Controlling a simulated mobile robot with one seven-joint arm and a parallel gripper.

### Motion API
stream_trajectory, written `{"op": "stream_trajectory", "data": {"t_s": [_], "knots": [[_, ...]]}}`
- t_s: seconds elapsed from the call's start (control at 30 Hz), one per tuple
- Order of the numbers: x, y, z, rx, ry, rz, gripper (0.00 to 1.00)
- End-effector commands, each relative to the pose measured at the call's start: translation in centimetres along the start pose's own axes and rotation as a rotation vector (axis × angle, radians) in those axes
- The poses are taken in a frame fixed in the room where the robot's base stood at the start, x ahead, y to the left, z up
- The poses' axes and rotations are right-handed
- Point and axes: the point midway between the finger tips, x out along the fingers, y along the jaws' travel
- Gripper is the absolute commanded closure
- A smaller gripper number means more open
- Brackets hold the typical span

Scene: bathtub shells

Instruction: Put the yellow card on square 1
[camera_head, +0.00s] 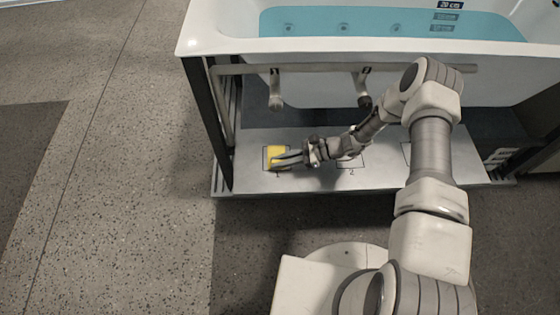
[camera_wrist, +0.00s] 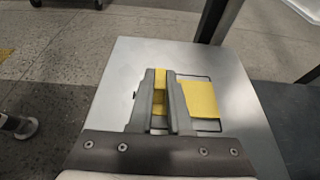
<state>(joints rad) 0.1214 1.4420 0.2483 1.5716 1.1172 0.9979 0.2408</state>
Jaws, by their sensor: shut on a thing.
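The yellow card (camera_head: 276,152) lies at square 1 (camera_head: 265,149), the outlined square with the numeral 1 on the grey shelf under the bathtub. My gripper (camera_head: 275,160) reaches in from the right, low over the card. In the wrist view, my gripper (camera_wrist: 162,80) is shut on a yellow part between its fingers. More of the yellow card (camera_wrist: 201,99) shows flat to the right of the fingers, inside or over the square's dark outline (camera_wrist: 222,128). The fingers hide part of the card and the square's left side, so I cannot tell whether the card touches the shelf.
Square 2 (camera_head: 351,161) and another outlined square (camera_head: 407,153) lie farther right on the shelf (camera_head: 315,178). A dark frame leg (camera_head: 208,122) stands left of square 1. A rail (camera_head: 310,68) with hanging fittings (camera_head: 276,92) runs above, below the bathtub rim (camera_head: 230,47).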

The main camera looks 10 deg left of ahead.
Motion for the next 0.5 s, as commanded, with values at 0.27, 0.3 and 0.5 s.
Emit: {"op": "stream_trajectory", "data": {"t_s": [0.27, 0.3, 0.5], "knots": [[0.09, 0.02, -0.26, 0.001, 0.000, 0.000, 0.66], [0.09, 0.02, -0.26, 0.001, 0.000, 0.000, 0.58], [0.09, 0.02, -0.25, 0.001, 0.000, 0.000, 0.54]]}}
